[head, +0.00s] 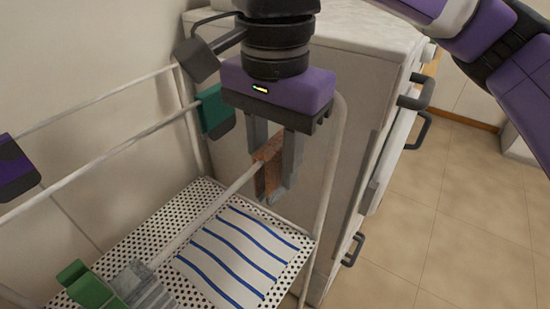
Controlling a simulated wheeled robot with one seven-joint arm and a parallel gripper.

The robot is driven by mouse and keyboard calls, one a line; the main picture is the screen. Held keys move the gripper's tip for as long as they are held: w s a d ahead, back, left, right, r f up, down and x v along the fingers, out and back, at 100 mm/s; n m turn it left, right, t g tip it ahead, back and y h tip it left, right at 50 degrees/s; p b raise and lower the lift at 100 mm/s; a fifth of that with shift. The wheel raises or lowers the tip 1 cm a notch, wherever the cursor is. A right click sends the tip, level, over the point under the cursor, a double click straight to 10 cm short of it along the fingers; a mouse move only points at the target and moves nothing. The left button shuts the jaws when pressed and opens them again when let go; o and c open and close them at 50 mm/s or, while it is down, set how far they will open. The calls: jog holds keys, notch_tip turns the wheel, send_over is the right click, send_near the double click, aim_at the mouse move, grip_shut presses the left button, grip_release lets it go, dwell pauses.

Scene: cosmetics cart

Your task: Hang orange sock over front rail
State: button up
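The orange sock (271,177) is a small orange-brown cloth at the far end of the white front rail (215,207). It appears folded over the rail, with cloth hanging below. My gripper (275,193) points down there, its two grey fingers on either side of the sock. The gap between the fingers is narrow and filled by the sock, so the gripper looks shut on it. The fingers hide part of the sock and the rail's far end.
A striped cloth (240,254) lies on the perforated shelf (130,239). A green cloth (92,288) and a grey cloth (143,287) are on the rail's near end. Teal (214,111) and purple (17,170) items hang on back rails. A white cabinet (335,120) stands close behind.

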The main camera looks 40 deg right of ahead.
jog(key=shift+o, duration=0.9)
jog(key=shift+r, duration=3.95)
